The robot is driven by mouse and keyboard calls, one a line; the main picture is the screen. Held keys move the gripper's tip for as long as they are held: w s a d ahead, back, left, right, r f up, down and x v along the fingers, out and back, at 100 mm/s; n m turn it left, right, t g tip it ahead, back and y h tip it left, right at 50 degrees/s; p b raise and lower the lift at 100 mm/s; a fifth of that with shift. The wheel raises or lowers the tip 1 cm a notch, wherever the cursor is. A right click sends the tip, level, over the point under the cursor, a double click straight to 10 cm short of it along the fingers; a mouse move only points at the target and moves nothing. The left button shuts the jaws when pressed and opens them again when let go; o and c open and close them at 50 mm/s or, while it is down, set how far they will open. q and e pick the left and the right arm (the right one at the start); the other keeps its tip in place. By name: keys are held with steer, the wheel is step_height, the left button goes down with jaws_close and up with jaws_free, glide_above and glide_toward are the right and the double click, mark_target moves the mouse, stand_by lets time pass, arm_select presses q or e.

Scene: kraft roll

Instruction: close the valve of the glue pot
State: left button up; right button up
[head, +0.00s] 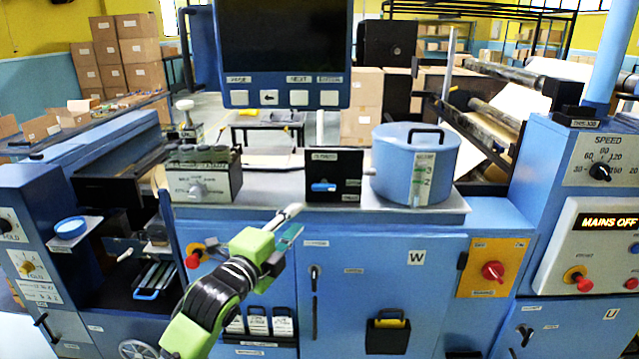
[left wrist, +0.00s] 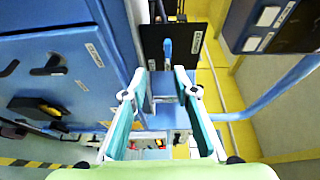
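The glue pot (head: 400,180) is a blue cylinder with a lid and black handle, standing on the grey top of the blue machine in the head view. Left of it is a black valve panel (head: 346,162) with a blue lever (head: 323,187) lying about level. In the left wrist view the black panel (left wrist: 188,32) and blue lever (left wrist: 168,46) show beyond the fingertips. My left gripper (head: 293,222) is in front of the machine, below and left of the lever, apart from it. In the left wrist view the gripper (left wrist: 160,82) is open and empty. My right gripper is not in view.
A dark screen (head: 284,45) hangs above. A red knob on a yellow plate (head: 493,271) and the speed panel (head: 597,160) are at right. Space before the valve panel is clear.

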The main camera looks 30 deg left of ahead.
mark_target(322, 190)
arm_select(q)
steer(key=w+p, duration=0.1)
steer(key=w, duration=0.3)
steer(key=w+a+r+p, duration=0.1)
steer(key=w+p, duration=0.1)
steer(key=w, duration=0.2)
steer(key=w+p, duration=0.2)
steer(key=w, duration=0.2)
steer(key=shift+w+a+r, duration=0.1)
steer(key=shift+a+r, duration=0.05)
steer(key=shift+r, duration=0.15)
steer(key=shift+w+a+f, duration=0.1)
steer(key=shift+w, duration=0.55)
jaws_close()
